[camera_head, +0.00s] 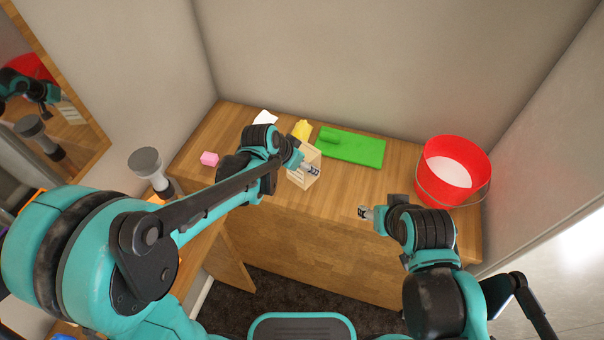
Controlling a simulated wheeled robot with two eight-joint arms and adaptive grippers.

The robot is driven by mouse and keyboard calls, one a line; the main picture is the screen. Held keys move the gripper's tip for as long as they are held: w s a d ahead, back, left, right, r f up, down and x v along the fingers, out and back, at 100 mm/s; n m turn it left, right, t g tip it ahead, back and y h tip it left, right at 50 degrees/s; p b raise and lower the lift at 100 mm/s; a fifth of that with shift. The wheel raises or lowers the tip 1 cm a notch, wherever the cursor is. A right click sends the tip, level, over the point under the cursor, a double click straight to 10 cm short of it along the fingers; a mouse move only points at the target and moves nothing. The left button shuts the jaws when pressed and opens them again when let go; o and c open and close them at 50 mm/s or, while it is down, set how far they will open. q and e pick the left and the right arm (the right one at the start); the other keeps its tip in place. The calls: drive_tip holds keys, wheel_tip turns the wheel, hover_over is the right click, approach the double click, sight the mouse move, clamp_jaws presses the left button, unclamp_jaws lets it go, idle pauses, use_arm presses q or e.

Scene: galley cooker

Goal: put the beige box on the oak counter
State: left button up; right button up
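The beige box (299,178) is a small pale crate with its open side showing. It appears over the oak counter (345,192), tilted in the view. My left gripper (313,170) overlaps the box, with its fingertips at the open side. The arm hides part of the box, and I cannot tell whether the fingers grip a wall or whether the box touches the counter. My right gripper (363,212) is near the counter's front edge, right of the box and apart from it. Its fingers are too small to read.
A green mat (355,149) and a yellow item (302,129) lie behind the box. A white item (266,117) and pink block (209,158) are to the left. A red bucket (452,168) stands at the right. Bare counter shows between box and bucket.

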use_arm(q)
drive_tip(key=shift+a+f, duration=0.2)
wheel_tip(320, 180, down, 4)
drive_tip(key=shift+b, duration=0.95)
drive_tip(key=shift+r, duration=0.1)
drive_tip(key=o, duration=1.3)
